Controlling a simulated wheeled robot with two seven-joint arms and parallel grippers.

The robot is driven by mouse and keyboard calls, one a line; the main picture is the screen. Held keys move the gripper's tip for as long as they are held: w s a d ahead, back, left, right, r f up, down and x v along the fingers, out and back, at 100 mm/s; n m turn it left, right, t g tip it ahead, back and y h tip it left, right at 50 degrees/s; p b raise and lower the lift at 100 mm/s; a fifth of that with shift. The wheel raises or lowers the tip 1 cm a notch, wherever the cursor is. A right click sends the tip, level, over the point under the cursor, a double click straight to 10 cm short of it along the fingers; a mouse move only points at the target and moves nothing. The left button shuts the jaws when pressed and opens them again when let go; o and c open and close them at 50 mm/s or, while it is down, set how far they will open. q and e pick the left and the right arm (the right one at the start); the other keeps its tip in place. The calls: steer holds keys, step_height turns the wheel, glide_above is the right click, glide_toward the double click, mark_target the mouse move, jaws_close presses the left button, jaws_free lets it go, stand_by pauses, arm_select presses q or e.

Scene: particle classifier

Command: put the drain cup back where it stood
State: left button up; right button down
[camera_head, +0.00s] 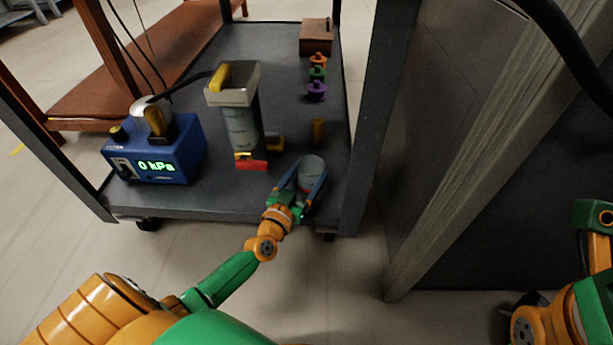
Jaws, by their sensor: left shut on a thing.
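The drain cup (312,170) is a grey, round-topped vessel with a reddish band low on its side. It is at the front right of the cart's grey shelf (220,200). My left gripper (303,182) is shut on it, with one finger on each side. I cannot tell whether the cup's base touches the shelf. The grey column (241,128) with a square hopper (232,92) on top stands behind and to the left of the cup. A red handle (251,165) sticks out at its foot. My right arm shows at the right edge, but its gripper does not.
A blue pressure box (158,155) reading 0 kPa stands at the left. Purple (316,92), green (317,73) and orange (318,60) knobbed pieces and a brown box (316,37) are farther back. A dark cart post (372,120) rises close on the right.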

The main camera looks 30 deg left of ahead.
arm_select(q)
steer(key=o, duration=1.6)
steer(key=shift+c, duration=0.2)
